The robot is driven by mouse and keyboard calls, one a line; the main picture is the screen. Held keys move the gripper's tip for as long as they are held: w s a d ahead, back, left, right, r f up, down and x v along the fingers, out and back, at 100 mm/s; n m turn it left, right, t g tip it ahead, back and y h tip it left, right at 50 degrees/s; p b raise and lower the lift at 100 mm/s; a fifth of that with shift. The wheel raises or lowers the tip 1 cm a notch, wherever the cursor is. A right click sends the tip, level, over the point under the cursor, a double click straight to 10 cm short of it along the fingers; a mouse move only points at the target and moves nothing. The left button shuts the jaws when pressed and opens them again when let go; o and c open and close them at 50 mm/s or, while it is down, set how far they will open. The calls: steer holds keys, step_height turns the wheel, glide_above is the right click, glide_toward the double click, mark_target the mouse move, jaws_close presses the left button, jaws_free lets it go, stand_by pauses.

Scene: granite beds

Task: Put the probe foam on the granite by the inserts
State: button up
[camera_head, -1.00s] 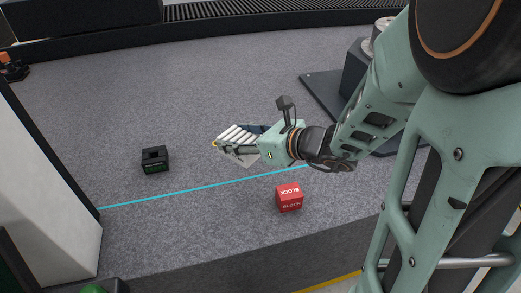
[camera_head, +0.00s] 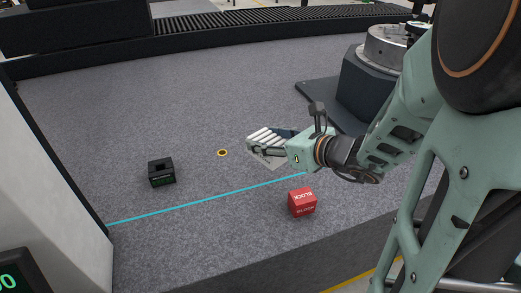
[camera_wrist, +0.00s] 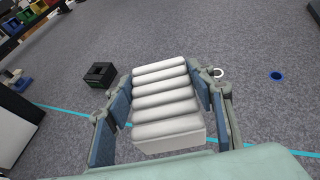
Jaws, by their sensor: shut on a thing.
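The probe foam, a white ribbed block (camera_head: 265,138), is held in my gripper (camera_head: 262,148) above the grey granite (camera_head: 110,110). In the wrist view the foam (camera_wrist: 166,101) lies between the two blue-padded fingers of my gripper (camera_wrist: 164,95). A small yellow-and-black ring (camera_head: 222,153), perhaps an insert, lies on the granite left of the foam, apart from it. The wrist view shows a blue ring (camera_wrist: 277,76) and a white ring (camera_wrist: 218,72) right of the gripper; the white one is close beside a finger in the picture.
A black block with a slot (camera_head: 161,172) stands at left, and a red block (camera_head: 302,203) stands in front of my gripper. A cyan line (camera_head: 210,197) crosses the granite. A dark pedestal (camera_head: 368,88) is at back right. The granite's back middle is clear.

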steer(key=f+b+x, duration=0.1)
steer(key=x, duration=0.4)
steer(key=s+f+b+x, duration=0.1)
steer(key=b+x, duration=0.1)
steer(key=x, duration=0.3)
steer(key=s+f+b+x, duration=0.1)
steer(key=x, duration=0.4)
steer(key=shift+w+a, duration=0.2)
steer(key=shift+a, duration=0.05)
steer(key=shift+w+a+f+b, duration=0.2)
steer(key=shift+f+b, duration=0.1)
steer(key=shift+f, duration=0.15)
steer(key=shift+w+a+f+b, duration=0.1)
steer(key=shift+f+b, duration=0.4)
steer(key=shift+f, duration=1.05)
steer(key=shift+f, duration=0.2)
steer(key=o, duration=0.9)
